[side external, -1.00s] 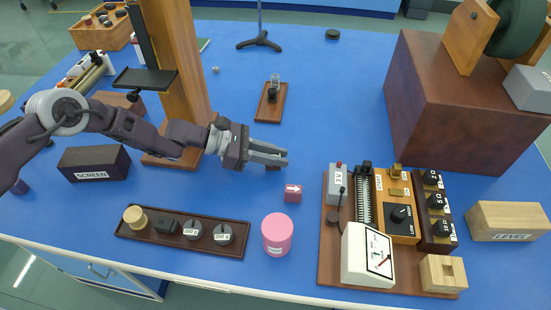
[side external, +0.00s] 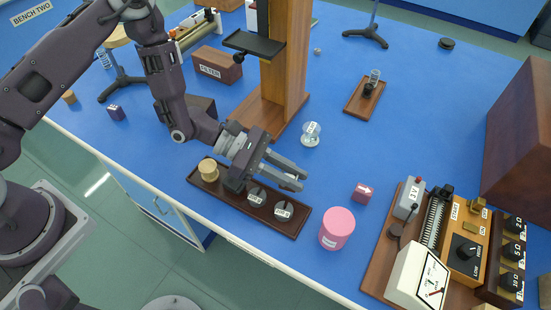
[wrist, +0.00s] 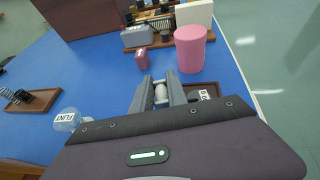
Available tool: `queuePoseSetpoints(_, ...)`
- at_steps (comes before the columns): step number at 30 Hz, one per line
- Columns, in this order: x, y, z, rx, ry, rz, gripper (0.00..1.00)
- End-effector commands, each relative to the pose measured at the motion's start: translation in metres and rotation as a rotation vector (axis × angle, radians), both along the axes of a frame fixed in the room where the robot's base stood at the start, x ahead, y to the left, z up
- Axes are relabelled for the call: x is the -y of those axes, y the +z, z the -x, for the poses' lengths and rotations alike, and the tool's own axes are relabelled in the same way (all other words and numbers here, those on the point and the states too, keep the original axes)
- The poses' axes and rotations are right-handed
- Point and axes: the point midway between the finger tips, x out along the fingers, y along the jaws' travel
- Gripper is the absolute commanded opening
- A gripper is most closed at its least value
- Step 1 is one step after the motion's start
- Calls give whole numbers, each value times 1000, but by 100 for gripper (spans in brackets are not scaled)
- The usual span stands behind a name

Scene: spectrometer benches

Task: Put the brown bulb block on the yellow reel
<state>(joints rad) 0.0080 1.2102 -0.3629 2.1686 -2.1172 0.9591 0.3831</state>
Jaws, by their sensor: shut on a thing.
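The yellow reel (side external: 207,170) stands at the left end of the dark tray (side external: 300,226); I do not see it in the wrist view. My gripper (side external: 298,181) points right over the tray, with its fingertips well to the right of the reel. It is shut on the brown bulb block, whose pale rounded bulb (wrist: 161,94) shows between the fingers in the wrist view. The rest of the block is hidden by the fingers, so I cannot tell its tilt.
Two dark weights (side external: 257,195) sit in the tray. A pink cylinder (side external: 337,229) and a small red arrow block (side external: 362,193) stand to the right. The labelled flint glass (side external: 311,133) and a wooden stand (side external: 292,65) are behind.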

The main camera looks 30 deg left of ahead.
Motion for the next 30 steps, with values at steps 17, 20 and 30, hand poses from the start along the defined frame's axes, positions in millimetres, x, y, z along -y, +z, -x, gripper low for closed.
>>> queuePoseSetpoints(17,-161,103,29,-1,-139,-5,0)
queuePoseSetpoints(20,-180,111,45,-3,-166,-3,0)
queuePoseSetpoints(30,-187,54,53,-5,-181,0,0)
